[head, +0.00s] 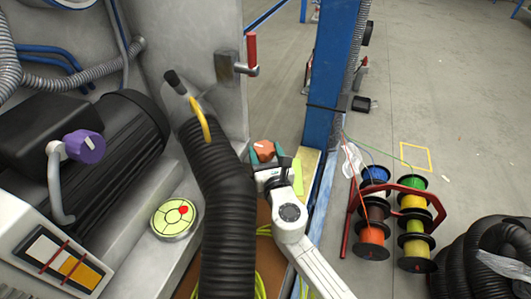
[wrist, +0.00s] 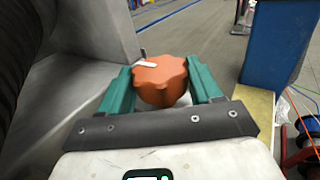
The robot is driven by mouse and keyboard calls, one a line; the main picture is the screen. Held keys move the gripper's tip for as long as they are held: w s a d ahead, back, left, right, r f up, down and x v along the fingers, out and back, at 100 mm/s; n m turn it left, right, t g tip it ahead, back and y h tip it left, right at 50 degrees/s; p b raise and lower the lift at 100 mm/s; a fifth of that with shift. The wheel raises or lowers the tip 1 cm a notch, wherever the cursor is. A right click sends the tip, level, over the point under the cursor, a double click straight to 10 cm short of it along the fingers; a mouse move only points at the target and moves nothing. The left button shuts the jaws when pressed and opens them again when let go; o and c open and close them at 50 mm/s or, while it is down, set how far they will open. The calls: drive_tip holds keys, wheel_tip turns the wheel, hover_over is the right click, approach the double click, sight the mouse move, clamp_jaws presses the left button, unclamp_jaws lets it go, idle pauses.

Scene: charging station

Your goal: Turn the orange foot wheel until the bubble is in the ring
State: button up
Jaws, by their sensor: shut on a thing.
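The orange foot wheel (head: 263,149) is a lobed knob low beside the grey machine wall. It also shows in the wrist view (wrist: 160,82), where a white mark lies near its far left edge. My gripper (head: 267,164) is shut on it, with one green finger on each side in the wrist view (wrist: 162,88). The round level (head: 173,220) is a yellow-green disc on the machine's base, left of the black hose. A red spot (head: 183,209), which looks like the bubble, sits up and right of the disc's middle. The ring's dark lines are too small to read exactly.
A thick black hose (head: 222,205) stands between the level and my gripper. A blue post (head: 332,75) rises right of the wheel. A rack of cable spools (head: 400,215) stands farther right. A red-handled lever (head: 251,52) juts from the machine above the wheel.

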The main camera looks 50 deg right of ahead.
drive_tip(key=c, duration=0.4)
drive_tip(key=shift+c, duration=0.2)
drive_tip(key=shift+n+y, duration=0.3)
drive_tip(key=shift+y, duration=0.1)
